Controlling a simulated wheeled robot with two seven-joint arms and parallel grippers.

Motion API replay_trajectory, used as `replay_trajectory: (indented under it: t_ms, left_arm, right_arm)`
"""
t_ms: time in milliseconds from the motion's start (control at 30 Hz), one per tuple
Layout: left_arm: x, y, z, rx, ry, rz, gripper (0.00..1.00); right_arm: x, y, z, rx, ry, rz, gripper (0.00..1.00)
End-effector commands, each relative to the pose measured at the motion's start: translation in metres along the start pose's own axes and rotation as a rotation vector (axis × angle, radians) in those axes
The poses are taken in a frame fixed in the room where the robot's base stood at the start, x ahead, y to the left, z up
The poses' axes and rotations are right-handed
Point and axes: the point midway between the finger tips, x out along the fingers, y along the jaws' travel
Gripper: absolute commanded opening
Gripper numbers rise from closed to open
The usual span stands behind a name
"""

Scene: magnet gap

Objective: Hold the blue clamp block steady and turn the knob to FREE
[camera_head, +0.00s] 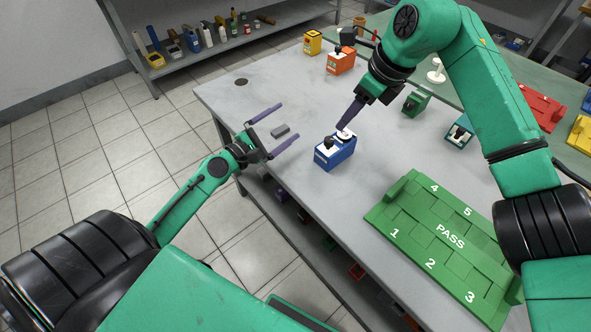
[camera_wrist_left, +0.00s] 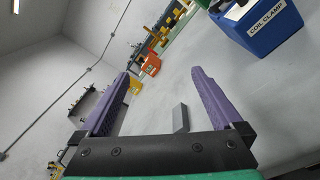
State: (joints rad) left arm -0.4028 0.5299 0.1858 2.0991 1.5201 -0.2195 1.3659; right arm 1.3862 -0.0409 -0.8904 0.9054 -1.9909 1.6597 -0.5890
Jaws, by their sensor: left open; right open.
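The blue clamp block (camera_head: 335,158) stands on the grey table. A small black part (camera_head: 328,142) and a white round part (camera_head: 345,134) sit on its top; I cannot tell the knob setting. The left wrist view shows the block (camera_wrist_left: 268,30) at the upper right, labelled COIL CLAMP. My left gripper (camera_head: 289,121) is open and empty, left of the block and apart from it. Its fingers (camera_wrist_left: 165,85) point past the block in the left wrist view. My right gripper (camera_head: 343,128) is open, pointing down at the block's white part; contact is unclear and its fingers overlap in view.
A small grey block (camera_head: 280,130) lies near my left fingers. A green PASS tray (camera_head: 400,212) fills the front right. Orange (camera_head: 341,62), yellow (camera_head: 312,43) and green (camera_head: 415,103) devices stand further back. The table's left edge runs below my left gripper.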

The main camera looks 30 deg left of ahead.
Motion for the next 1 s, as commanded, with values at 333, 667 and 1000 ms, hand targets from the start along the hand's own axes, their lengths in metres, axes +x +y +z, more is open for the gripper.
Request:
replay_trajectory:
  t_ms: [333, 667, 1000]
  left_arm:
    - [-0.063, -0.098, 0.063, -0.836, -0.024, -0.088, 1.00]
    - [-0.030, -0.099, 0.066, -0.835, -0.029, -0.084, 1.00]
    - [0.048, -0.105, 0.070, -0.838, -0.028, -0.086, 1.00]
  right_arm:
    - [0.000, 0.000, 0.000, 0.000, 0.000, 0.000, 0.50]
    - [0.000, 0.000, 0.000, 0.000, 0.000, 0.000, 0.50]
    - [0.000, 0.000, 0.000, 0.000, 0.000, 0.000, 0.50]
